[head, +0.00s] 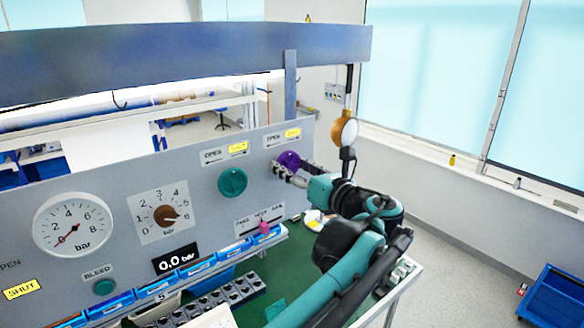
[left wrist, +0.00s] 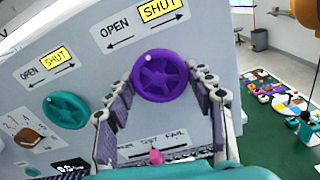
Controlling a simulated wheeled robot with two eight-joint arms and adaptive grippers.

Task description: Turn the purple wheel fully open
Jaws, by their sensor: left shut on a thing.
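The purple wheel (head: 289,159) is mounted at the right end of the grey panel (head: 120,180). In the left wrist view the purple wheel (left wrist: 165,76) faces me, with a small white mark at its upper left. A label above it (left wrist: 130,28) reads OPEN on the left and SHUT in yellow on the right, with arrows. My left gripper (head: 291,171) is at the wheel, and in the wrist view its fingers (left wrist: 163,88) stand on both sides of the rim, shut on it. My right gripper is not in view.
A teal wheel (head: 232,183) sits left of the purple one. A pink-handled slider (head: 264,227), a brown knob (head: 166,215) and a pressure gauge (head: 74,225) are on the panel. The display (head: 177,259) reads 0.0 bar. A blue-grey beam (head: 180,58) crosses above. Blue bins line the panel's foot.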

